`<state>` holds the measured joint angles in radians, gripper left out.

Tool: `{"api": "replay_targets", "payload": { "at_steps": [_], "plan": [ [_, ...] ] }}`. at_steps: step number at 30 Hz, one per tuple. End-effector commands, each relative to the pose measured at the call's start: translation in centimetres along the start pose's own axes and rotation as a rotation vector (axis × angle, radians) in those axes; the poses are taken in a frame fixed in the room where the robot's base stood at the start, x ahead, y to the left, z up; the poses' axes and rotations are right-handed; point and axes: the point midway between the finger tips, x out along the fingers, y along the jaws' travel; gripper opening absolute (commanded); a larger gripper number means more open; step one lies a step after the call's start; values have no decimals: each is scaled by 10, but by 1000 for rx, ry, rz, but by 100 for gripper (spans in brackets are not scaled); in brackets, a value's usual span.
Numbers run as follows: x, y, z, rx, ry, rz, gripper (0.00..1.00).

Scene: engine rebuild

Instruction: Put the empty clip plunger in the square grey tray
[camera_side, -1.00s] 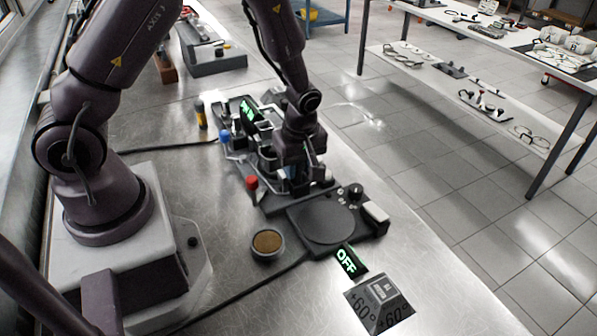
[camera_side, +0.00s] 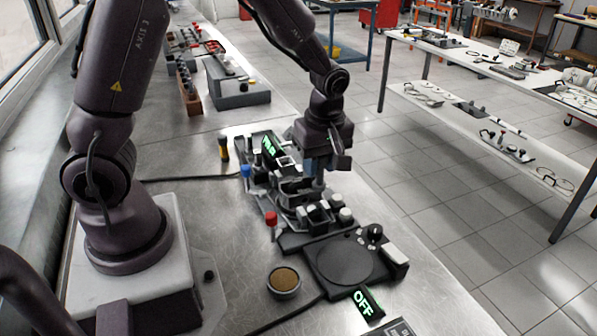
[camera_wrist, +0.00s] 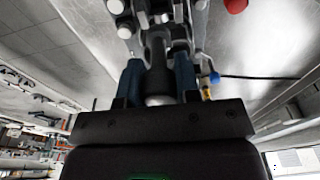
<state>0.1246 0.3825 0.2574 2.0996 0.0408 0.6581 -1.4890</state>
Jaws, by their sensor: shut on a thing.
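My gripper (camera_side: 316,180) is over the dark fixture (camera_side: 290,215) on the bench, pointing down. In the wrist view its two blue fingers (camera_wrist: 158,72) are shut on a dark, rod-like part with a pale rounded end, which I take to be the clip plunger (camera_wrist: 156,52). In the side view the fingers hide most of this part. Whether its lower end is clear of the fixture I cannot tell. I cannot pick out the square grey tray with certainty in either view.
A dark unit with a round plate (camera_side: 345,260) and a green OFF sign (camera_side: 367,303) adjoins the fixture. A red-capped post (camera_side: 271,220), a blue-capped post (camera_side: 246,171) and a round brown-filled cup (camera_side: 284,281) stand nearby. A grey rack (camera_side: 238,92) is farther back.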

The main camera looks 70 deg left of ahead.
Motion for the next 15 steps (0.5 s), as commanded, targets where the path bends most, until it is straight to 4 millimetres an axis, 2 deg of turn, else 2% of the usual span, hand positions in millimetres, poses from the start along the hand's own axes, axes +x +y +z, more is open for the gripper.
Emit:
{"api": "replay_targets", "payload": {
  "at_steps": [3,8,15],
  "plan": [
    [-24,1,-3,1,0,8,3],
    [-52,2,-9,-1,0,6,3],
    [-45,23,-60,48,1,1,3]
  ]
}}
